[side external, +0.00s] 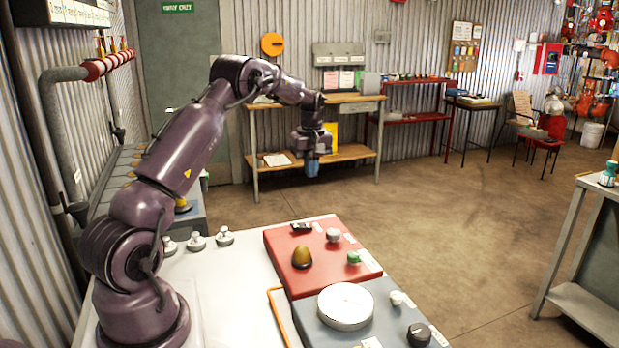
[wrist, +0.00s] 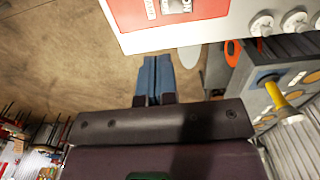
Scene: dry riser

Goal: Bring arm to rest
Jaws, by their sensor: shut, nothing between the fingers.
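My gripper (side external: 312,167) hangs fingers down in open air, beyond the far edge of the white table (side external: 220,275) in the side external view. Its blue fingers (wrist: 155,75) show side by side and closed together in the wrist view, with nothing between them. The brown floor lies behind them there. My purple arm is raised and bent over, its base on the white table. No object touches the gripper.
A red panel (side external: 283,258) with several knobs and a grey panel (side external: 365,325) with a white round dial (side external: 346,306) lie on the white table. A wooden workbench (side external: 345,152) stands behind the gripper. Open floor (side external: 450,230) lies to the right.

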